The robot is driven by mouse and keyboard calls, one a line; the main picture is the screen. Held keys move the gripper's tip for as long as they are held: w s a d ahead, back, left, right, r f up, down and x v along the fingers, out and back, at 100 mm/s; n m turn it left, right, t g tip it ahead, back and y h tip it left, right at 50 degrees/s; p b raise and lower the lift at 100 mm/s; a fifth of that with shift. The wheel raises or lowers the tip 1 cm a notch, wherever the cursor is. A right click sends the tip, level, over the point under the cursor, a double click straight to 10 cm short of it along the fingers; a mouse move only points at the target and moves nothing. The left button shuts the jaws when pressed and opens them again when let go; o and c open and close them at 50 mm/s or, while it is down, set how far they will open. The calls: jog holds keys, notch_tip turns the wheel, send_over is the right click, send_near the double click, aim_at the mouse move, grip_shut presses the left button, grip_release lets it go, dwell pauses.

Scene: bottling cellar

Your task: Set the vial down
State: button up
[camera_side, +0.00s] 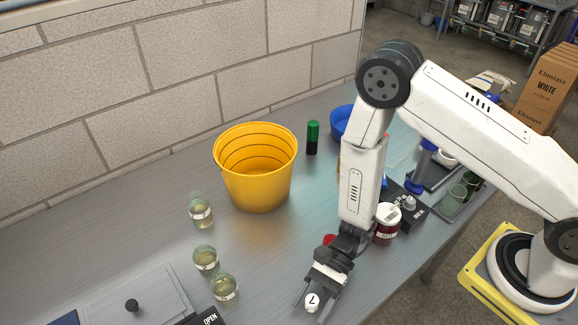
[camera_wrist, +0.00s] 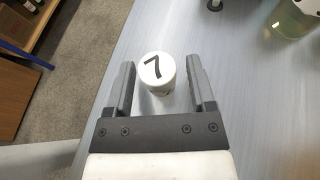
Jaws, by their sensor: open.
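The vial (camera_side: 312,302) has a white top marked with a black 7. It stands on the grey bench (camera_side: 140,240), seemingly upright, near the front edge. My gripper (camera_side: 311,307) is open around it, with one finger on each side. In the wrist view the vial (camera_wrist: 157,70) sits between the fingers of my gripper (camera_wrist: 158,66), closer to the left finger. A gap shows on its right; whether it touches the left finger I cannot tell. The vial's lower part is mostly hidden.
Glass jars of pale liquid (camera_side: 206,260) stand left of my gripper. A yellow bucket (camera_side: 257,185) stands behind. A white jar with a red label (camera_side: 386,222) and a green-and-black cylinder (camera_side: 312,138) are farther back. The bench edge lies close; the floor (camera_wrist: 75,65) shows beyond it.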

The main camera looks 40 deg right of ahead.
jog(key=shift+v, duration=6.05)
jog(key=shift+s+r, duration=0.1)
jog(key=shift+r, duration=0.05)
jog(key=shift+s+d+r+n+g+h, duration=0.2)
jog(key=shift+d+r+n+g+h, duration=0.15)
jog(key=shift+n+h, duration=0.25)
jog(key=w+d+r+n+t+h, duration=0.2)
jog(key=d+r+n+t+h, duration=0.5)
jog(key=d+r+n+h, duration=0.4)
jog(key=shift+w+d+r+n+h, duration=0.15)
jog(key=shift+d+r+n+h, duration=0.35)
jog(key=shift+d+n, duration=0.7)
jog(key=shift+d+t, duration=0.1)
jog(key=shift+t, duration=0.15)
